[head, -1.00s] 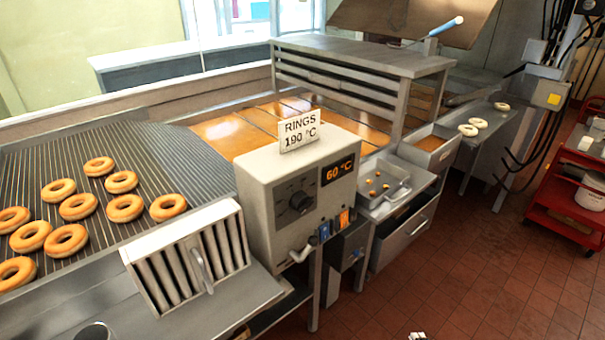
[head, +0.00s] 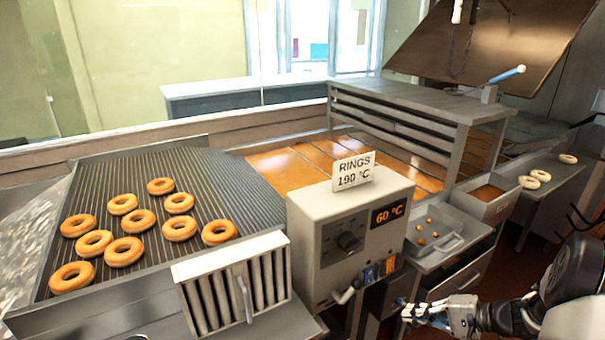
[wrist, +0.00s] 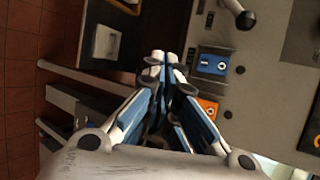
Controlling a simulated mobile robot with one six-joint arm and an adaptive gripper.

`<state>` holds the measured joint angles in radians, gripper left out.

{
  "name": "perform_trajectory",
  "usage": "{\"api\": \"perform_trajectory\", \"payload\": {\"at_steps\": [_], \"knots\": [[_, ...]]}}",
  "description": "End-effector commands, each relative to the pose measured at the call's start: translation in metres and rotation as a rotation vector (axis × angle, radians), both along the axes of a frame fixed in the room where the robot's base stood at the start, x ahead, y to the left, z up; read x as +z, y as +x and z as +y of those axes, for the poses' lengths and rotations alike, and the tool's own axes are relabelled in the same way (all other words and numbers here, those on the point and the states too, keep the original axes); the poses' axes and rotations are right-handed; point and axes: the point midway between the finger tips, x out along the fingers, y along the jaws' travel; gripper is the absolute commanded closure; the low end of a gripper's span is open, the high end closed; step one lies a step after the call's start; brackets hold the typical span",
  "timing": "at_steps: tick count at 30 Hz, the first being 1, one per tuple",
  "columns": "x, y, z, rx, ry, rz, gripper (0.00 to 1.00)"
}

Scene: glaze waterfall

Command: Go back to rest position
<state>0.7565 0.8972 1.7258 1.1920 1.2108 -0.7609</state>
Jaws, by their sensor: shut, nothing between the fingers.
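My gripper (head: 428,312) is at the lower right of the head view, in front of the fryer's control box (head: 350,235). In the wrist view my gripper (wrist: 165,62) has its blue and white fingers together with nothing between them. It points toward the front of the control box, near the blue switch (wrist: 213,64) and the orange switch (wrist: 207,107). I cannot tell the exact gap to the box, but no contact shows. The arm reaches in from the right edge of the head view.
Several ring doughnuts (head: 124,250) lie on the wire rack (head: 255,205) at left. A slatted metal filter (head: 230,275) leans at the front. A small tray (head: 445,232) with brown bits stands right of the control box. Pale rings (head: 538,176) lie on the far right shelf.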

Motion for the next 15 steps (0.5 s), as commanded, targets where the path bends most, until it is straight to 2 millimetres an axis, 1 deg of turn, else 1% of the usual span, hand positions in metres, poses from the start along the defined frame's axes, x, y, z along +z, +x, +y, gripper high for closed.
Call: {"api": "perform_trajectory", "payload": {"at_steps": [1,3,5,6,8,9,11,12,14,15], "knots": [[0.026,-0.004,0.021,0.065,-0.046,0.010,1.00],[0.053,-0.015,0.047,0.143,-0.109,0.035,1.00],[0.074,-0.028,0.068,0.207,-0.167,0.053,1.00],[0.088,-0.037,0.081,0.248,-0.209,0.065,1.00],[0.106,-0.052,0.099,0.302,-0.273,0.078,1.00],[0.118,-0.064,0.110,0.337,-0.318,0.085,1.00],[0.133,-0.082,0.125,0.384,-0.387,0.093,1.00],[0.143,-0.094,0.134,0.413,-0.435,0.096,1.00],[0.156,-0.114,0.146,0.451,-0.509,0.095,1.00],[0.163,-0.127,0.152,0.475,-0.560,0.094,1.00]]}}
